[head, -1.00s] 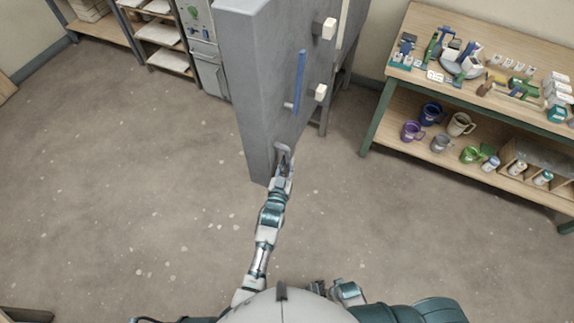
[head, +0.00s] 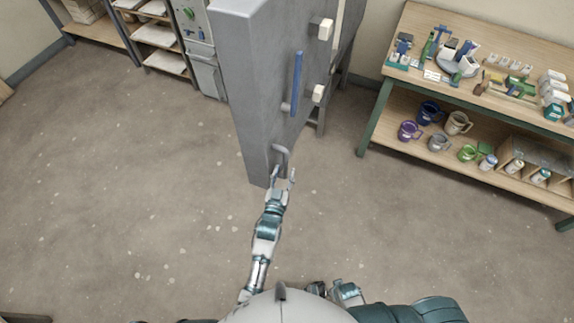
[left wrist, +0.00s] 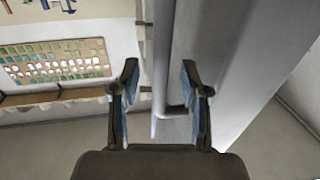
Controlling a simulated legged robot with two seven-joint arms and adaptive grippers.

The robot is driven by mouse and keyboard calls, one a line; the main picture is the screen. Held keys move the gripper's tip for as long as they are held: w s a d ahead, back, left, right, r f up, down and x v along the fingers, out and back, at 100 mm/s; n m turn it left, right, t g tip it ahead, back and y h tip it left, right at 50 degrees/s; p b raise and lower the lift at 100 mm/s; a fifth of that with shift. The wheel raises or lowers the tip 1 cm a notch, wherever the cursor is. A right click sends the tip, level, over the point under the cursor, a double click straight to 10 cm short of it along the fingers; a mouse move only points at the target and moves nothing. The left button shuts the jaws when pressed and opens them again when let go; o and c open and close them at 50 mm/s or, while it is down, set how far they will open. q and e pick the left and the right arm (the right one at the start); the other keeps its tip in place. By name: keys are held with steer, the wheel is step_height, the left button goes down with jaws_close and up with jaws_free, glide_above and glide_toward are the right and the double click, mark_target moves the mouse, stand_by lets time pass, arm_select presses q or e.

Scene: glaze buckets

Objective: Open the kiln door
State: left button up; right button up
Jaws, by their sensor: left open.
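The kiln door (head: 258,112) is a tall grey slab at the top middle of the head view, its narrow edge towards me. A blue bar (head: 297,80) is on its right face. A grey bent handle (head: 282,150) is low on the slab, near its closest corner. My left gripper (head: 283,177) is open just below this handle, with nothing held. In the left wrist view, the open fingers (left wrist: 160,75) stand either side of the handle's grey bar (left wrist: 176,109), which is nearer the right finger. I cannot tell if they touch it. My right gripper does not show.
Two pale blocks (head: 326,29) (head: 318,94) stick out from the slab's right face. A wooden shelf table (head: 385,110) with tools and mugs stands at the right. Shelves (head: 150,50) stand at the back left. The floor (head: 120,180) between is clear.

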arm_select(q)
steer(key=v, duration=0.8)
steer(key=shift+d, duration=0.3)
steer(key=shift+a, duration=0.15)
steer(key=s+a+f+g+y, duration=0.1)
steer(key=s+a+f+g, duration=0.2)
steer(key=f, duration=0.5)
steer(key=s+a+f+g, duration=0.2)
steer(key=s+a+f, duration=0.1)
steer(key=f, duration=0.4)
steer(key=s+a+f+g+y, duration=0.1)
steer(key=s+a+f+g, duration=0.15)
steer(key=f, duration=0.55)
steer(key=s+a+f+g+y, duration=0.1)
steer(key=s+a+f+g, duration=0.3)
steer(key=s+a+f, duration=0.3)
steer(key=s+a+f+n+g+y, duration=0.1)
steer(key=s+a+f+g+y, duration=0.1)
steer(key=s+a+f+g, duration=0.2)
steer(key=s+a+f, duration=0.3)
steer(key=s, duration=0.5)
steer(key=shift+s+a+f, duration=0.15)
steer(key=shift+s+a, duration=0.05)
steer(key=shift+s, duration=0.2)
